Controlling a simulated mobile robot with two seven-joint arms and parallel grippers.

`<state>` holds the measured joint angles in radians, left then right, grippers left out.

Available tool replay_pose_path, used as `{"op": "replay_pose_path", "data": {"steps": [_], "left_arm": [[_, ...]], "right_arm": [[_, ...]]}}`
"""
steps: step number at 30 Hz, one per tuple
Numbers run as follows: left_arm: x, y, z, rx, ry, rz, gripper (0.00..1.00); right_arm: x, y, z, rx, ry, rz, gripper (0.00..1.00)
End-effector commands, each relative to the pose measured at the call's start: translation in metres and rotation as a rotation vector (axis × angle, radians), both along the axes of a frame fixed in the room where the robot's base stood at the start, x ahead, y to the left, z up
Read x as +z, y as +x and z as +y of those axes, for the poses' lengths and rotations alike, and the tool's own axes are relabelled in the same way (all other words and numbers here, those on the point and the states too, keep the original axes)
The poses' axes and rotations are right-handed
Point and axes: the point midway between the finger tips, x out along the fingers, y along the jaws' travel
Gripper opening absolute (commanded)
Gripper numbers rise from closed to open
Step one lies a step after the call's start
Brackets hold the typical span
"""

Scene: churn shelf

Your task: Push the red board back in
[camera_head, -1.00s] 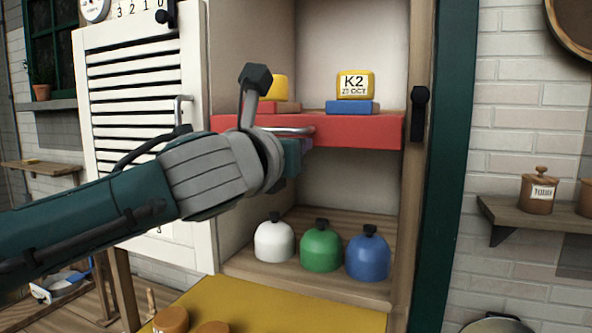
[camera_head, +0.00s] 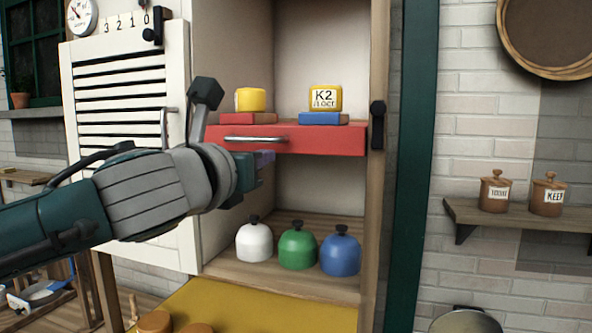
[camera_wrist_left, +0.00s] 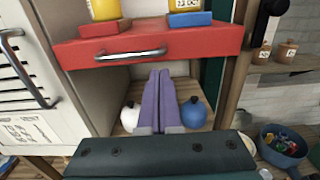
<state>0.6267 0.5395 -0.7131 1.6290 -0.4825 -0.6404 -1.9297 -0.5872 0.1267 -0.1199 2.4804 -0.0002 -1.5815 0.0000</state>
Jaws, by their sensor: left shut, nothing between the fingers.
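The red board (camera_head: 325,141) lies level across the cupboard and carries a metal bar handle (camera_head: 255,139) on its front. It also shows in the left wrist view (camera_wrist_left: 205,42), with the handle (camera_wrist_left: 131,54). My right gripper is not in view.
White (camera_head: 254,242), green (camera_head: 297,249) and blue (camera_head: 340,255) domed jars stand on the lower shelf. A slatted white door (camera_head: 125,130) stands open at left. The cupboard's right post (camera_head: 375,200) bounds the opening. A yellow surface (camera_head: 270,308) lies in front.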

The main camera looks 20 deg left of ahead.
Motion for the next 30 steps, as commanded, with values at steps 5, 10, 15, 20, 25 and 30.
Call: {"op": "replay_pose_path", "data": {"steps": [5,10,15,20,25,30], "left_arm": [[-0.004,-0.029,0.001,-0.003,0.002,0.000,0.00],[-0.004,-0.056,0.001,-0.003,0.003,0.000,0.00],[-0.002,-0.074,0.002,-0.002,0.002,0.000,0.00],[-0.003,-0.084,0.002,0.002,-0.030,0.012,0.00],[-0.030,-0.105,-0.002,0.072,-0.446,0.169,0.00],[-0.091,-0.166,-0.001,0.399,-1.255,0.427,0.00]], "right_arm": [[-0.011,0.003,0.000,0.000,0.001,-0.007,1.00],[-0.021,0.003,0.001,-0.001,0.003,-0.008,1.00],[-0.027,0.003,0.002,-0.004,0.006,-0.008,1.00],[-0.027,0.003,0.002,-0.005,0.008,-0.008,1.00],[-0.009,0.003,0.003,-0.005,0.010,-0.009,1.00],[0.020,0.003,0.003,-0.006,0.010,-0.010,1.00]]}}
